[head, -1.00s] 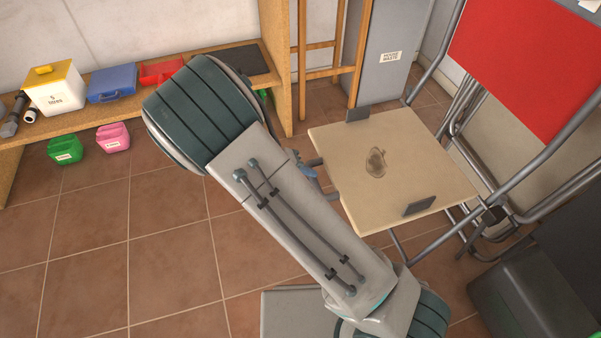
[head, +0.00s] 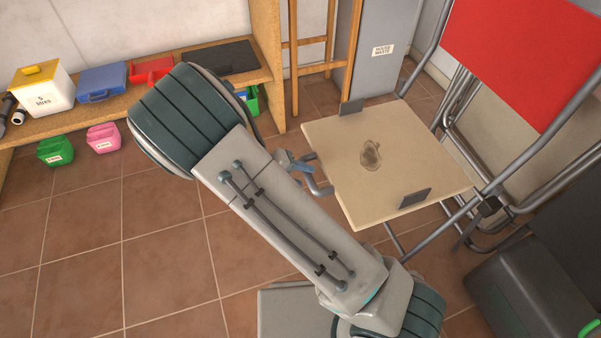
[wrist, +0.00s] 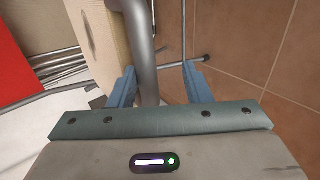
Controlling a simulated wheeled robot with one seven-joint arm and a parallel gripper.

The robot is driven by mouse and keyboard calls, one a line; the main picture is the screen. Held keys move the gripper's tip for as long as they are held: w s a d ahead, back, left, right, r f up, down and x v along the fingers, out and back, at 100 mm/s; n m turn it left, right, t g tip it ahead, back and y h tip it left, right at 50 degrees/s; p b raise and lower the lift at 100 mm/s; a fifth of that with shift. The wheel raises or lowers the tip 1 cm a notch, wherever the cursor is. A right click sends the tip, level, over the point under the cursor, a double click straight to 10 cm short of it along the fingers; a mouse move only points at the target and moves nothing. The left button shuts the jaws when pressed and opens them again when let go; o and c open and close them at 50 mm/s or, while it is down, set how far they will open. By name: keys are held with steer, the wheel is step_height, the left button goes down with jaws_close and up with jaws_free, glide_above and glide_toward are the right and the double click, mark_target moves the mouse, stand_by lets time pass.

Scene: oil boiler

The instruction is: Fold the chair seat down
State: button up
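The chair's beige seat (head: 395,150) lies roughly level in the head view, with a round mark near its middle and a dark block at each side. Its red backrest (head: 525,55) rises behind it. A grey metal tube (head: 318,180) shows at the seat's near left edge. My gripper (head: 298,165) is beside that edge, partly hidden by my arm. In the wrist view my gripper (wrist: 160,82) is open. The grey tube (wrist: 142,50) runs between its blue fingers, close to the left finger and apart from the right one. The seat's edge (wrist: 98,45) is left of the tube.
A wooden bench (head: 130,110) with boxes and a dark mat stands at the left and back. A dark case (head: 540,280) is at the lower right.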

steer(key=shift+a+r, duration=0.2)
steer(key=shift+a, duration=0.05)
steer(key=p+v, duration=0.5)
steer(key=v, duration=0.8)
steer(key=shift+a, duration=0.2)
steer(key=shift+s+r, duration=0.1)
steer(key=shift+r, duration=0.05)
steer(key=s+d+r+m+g+y+p, duration=0.15)
steer(key=d+r+p, duration=0.3)
steer(key=r, duration=0.45)
steer(key=s+d+r+g+y+p, duration=0.1)
steer(key=d+r+y+p, duration=0.25)
steer(key=r+p, duration=0.35)
steer(key=s+d+r+m+g+y+p, duration=0.1)
steer(key=d+r+p, duration=0.35)
steer(key=r, duration=0.55)
steer(key=s+d+r+t+y+p, duration=0.1)
steer(key=s+d+r+p, duration=0.2)
steer(key=r, duration=0.4)
steer(key=s+d+r+t+y+p, duration=0.1)
steer(key=s+d+r+p, duration=0.2)
steer(key=r+p, duration=0.3)
steer(key=s+d+r+t+y+p, duration=0.1)
steer(key=s+d+r+y+p, duration=0.1)
steer(key=r, duration=0.7)
steer(key=s+d+p, duration=0.1)
steer(key=s+p, duration=0.1)
steer(key=p, duration=0.1)
steer(key=shift+d+r+m, duration=0.3)
steer(key=shift+m, duration=0.05)
